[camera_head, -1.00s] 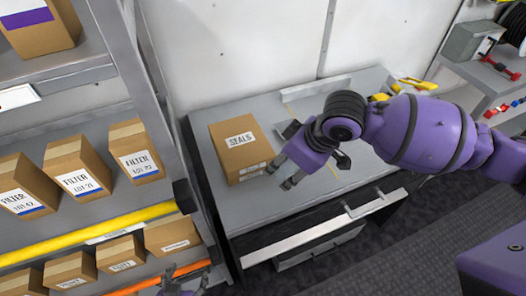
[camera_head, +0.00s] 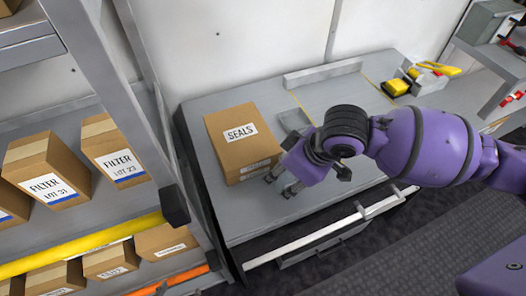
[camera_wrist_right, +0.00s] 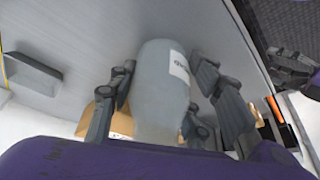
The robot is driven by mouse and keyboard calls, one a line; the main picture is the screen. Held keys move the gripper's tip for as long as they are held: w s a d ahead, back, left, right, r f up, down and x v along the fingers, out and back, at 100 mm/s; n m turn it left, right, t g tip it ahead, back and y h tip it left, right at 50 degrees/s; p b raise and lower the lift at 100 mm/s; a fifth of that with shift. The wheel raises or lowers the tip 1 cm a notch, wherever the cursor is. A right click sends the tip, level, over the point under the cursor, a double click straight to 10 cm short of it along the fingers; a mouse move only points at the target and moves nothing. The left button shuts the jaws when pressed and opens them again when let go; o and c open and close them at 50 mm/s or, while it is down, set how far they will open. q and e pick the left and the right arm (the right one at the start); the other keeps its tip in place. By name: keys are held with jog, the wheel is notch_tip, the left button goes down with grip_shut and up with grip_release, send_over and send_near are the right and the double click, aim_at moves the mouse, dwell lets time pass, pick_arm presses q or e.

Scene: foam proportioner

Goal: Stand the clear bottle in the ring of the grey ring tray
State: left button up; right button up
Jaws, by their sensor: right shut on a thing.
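My right gripper (camera_head: 281,185) is low over the grey workbench, just right of the SEALS box. In the right wrist view the gripper (camera_wrist_right: 165,75) is shut on the clear bottle (camera_wrist_right: 160,92), a greyish see-through body with a white label; a finger lies along each side. In the head view I cannot make out the bottle; the hand hides that area. I cannot tell whether it touches the bench. The grey ring tray is not recognisable in either view.
The cardboard SEALS box (camera_head: 238,145) stands on the workbench (camera_head: 215,100) close to the gripper. A shelf rack with FILTER boxes (camera_head: 115,152) is at left. A yellow tool (camera_head: 395,87) lies at the bench's right rear. A drawer (camera_head: 330,228) is at the front.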

jog(key=o, duration=1.2)
jog(key=shift+f, duration=0.15)
jog(key=shift+c, duration=0.2)
